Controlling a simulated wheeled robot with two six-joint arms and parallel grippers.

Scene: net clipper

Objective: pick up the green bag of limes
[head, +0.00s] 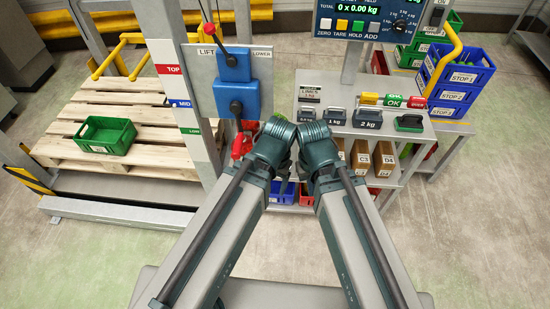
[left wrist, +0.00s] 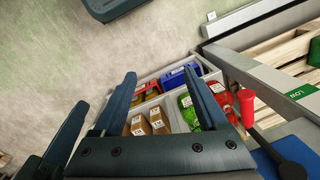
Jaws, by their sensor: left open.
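A green bag, seemingly the limes (left wrist: 187,110), lies in a pale tray or shelf in the left wrist view, with a light label beside it. My left gripper (left wrist: 162,76) is open, its two dark fingers spread above the shelf. The right finger stands close to the green bag and partly covers what lies beside it. Nothing shows held between the fingers. Whether my right gripper is open cannot be seen.
Cartons (head: 384,160) stand on the shelf below the weights and scale. A blue post box (head: 236,82) with levers is left of the shelf. A green crate (head: 106,135) sits on a wooden pallet (head: 70,153). Blue crates (head: 459,72) stack at right. Floor at right is clear.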

